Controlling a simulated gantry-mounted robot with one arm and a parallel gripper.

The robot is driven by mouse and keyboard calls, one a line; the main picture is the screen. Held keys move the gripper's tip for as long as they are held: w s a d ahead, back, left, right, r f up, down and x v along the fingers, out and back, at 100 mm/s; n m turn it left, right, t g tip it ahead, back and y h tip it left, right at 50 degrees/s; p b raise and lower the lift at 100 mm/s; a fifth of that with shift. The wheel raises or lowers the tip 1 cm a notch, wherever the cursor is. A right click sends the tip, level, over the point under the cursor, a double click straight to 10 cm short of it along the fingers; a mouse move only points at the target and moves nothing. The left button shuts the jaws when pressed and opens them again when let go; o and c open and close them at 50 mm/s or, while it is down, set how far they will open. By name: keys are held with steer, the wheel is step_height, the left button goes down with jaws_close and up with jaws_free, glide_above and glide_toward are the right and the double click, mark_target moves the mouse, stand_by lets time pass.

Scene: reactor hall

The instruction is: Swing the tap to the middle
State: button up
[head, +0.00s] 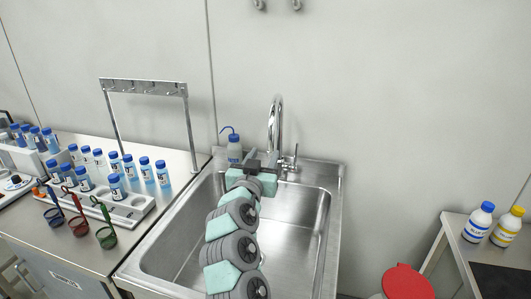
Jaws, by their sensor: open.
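The chrome tap (275,122) stands at the back edge of the steel sink (306,240). Its tall gooseneck is seen nearly edge-on, so I cannot tell exactly which way its spout points. A small upright lever (294,156) is to the right of its base. My gripper (262,160) is at the back of the sink, in front of the tap's lower part, and is open. My wrist hides part of the gripper and the tap's base. I cannot tell whether the gripper touches the tap.
A wash bottle (234,148) stands just left of my gripper. A metal hook rack (145,86), racks of blue-capped bottles (115,187) and several coloured-handled tools (104,236) fill the left counter. Two reagent bottles (479,222) stand on the right table; a red lid (407,282) is below.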

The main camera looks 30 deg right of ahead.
steer(key=shift+c, duration=0.2)
